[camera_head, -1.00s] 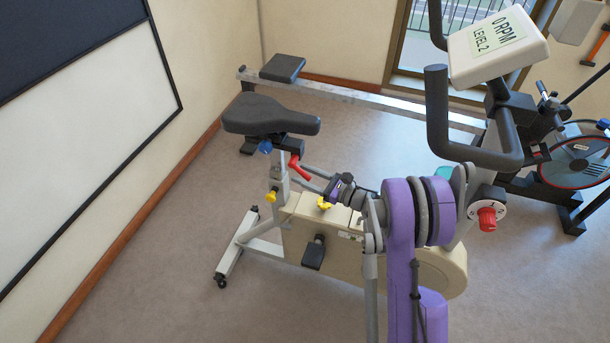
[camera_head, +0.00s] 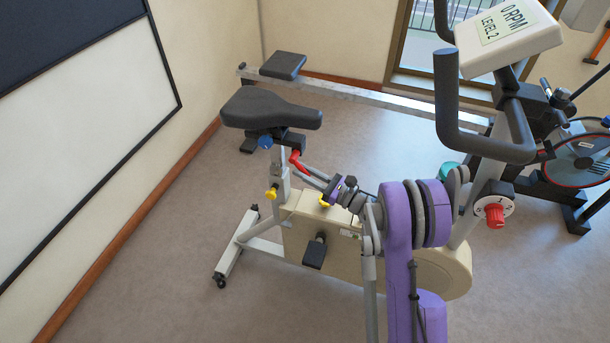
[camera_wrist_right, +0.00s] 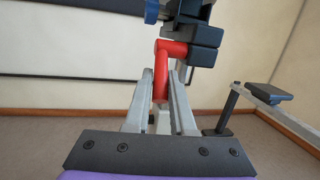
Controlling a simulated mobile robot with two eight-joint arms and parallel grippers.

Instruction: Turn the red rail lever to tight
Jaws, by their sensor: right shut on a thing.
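The red rail lever (camera_head: 297,160) sits under the saddle of the exercise bike, at the top of the seat post. In the right wrist view the lever (camera_wrist_right: 161,84) bends at its top, and its arm hangs down between my fingers. My right gripper (camera_head: 303,168) reaches it from the lower right and is shut on the lever's arm. In the wrist view both grey fingers of the right gripper (camera_wrist_right: 161,88) flank the red arm. No tight or loose marking is readable. My left gripper is not in view.
The black saddle (camera_head: 270,108) and a blue knob (camera_head: 264,142) are close to the lever. Handlebars (camera_head: 470,130) and a red dial (camera_head: 495,215) are at the right. Open floor lies left of the bike.

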